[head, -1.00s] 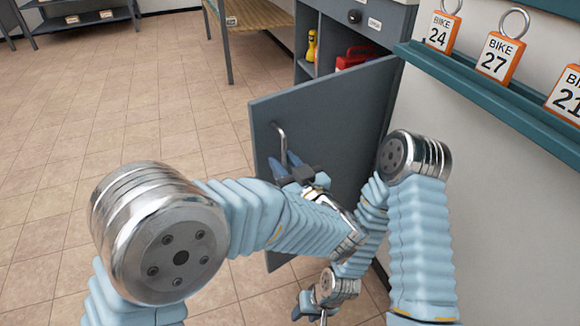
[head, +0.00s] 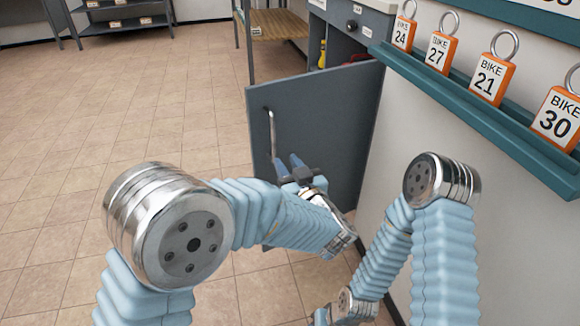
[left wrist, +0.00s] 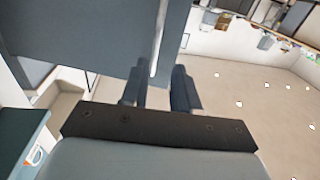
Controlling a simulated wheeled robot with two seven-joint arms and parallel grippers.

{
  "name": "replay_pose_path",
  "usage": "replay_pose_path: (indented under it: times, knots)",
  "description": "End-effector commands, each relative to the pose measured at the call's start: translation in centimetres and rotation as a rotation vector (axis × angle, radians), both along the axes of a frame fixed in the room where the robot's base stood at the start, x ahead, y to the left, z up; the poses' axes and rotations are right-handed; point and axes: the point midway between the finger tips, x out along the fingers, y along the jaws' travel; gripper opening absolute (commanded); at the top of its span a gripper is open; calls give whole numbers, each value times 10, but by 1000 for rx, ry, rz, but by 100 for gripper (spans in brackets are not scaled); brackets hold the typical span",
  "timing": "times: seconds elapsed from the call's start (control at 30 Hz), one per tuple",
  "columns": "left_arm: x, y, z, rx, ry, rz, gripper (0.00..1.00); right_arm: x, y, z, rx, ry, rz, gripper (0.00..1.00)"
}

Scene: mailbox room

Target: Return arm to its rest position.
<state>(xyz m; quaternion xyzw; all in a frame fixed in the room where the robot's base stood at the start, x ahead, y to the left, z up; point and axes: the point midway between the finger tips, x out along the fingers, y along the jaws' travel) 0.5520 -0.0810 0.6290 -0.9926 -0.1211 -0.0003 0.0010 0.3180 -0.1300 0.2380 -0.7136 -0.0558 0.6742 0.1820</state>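My left gripper (head: 287,163) is at the lower end of the metal handle (head: 271,130) on the grey cabinet door (head: 325,115). The door stands open. In the left wrist view, the left gripper's two dark fingers (left wrist: 160,88) are apart, and the handle (left wrist: 160,40) lies ahead between them with a gap at the sides. I cannot tell if it still touches a finger. My right arm (head: 440,230) comes up at the right and bends down. The right gripper (head: 321,316) is mostly cut off at the bottom edge.
A teal shelf (head: 480,115) with several orange bike tags (head: 490,80) runs along the right wall, above my right arm. A yellow object (head: 322,54) shows inside the cabinet behind the door. A bench (head: 272,25) stands behind. The tiled floor at left is clear.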

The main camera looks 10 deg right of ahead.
Motion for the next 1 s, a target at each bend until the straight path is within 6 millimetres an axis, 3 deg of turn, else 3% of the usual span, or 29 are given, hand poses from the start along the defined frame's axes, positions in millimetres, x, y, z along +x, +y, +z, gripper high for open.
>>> replay_pose_path:
  times: [0.27,0.37,0.47,0.57,0.6,0.67,0.7,0.8,0.9,1.0]
  knots:
    - [1,1,-2,1,5,-2,30,0,0,1,0,0,0,43]
    - [13,14,-21,2,47,-29,30,0,1,4,1,0,1,43]
    - [30,41,-69,-11,158,-95,30,-1,2,11,3,2,3,43]
    - [32,80,-141,-56,353,-181,30,-2,4,20,5,3,7,43]
    - [24,97,-172,-86,447,-212,30,-2,5,23,7,3,8,43]
    - [4,120,-215,-140,592,-251,30,-2,6,28,9,4,11,43]
    - [-14,135,-242,-180,691,-272,30,-3,7,30,10,5,12,43]
    - [-74,165,-294,-299,939,-306,30,-4,9,37,12,7,15,43]
    - [-139,183,-325,-414,1156,-325,30,-5,11,42,15,8,18,43]
    - [-191,193,-338,-504,1314,-333,30,-5,12,46,16,9,21,43]
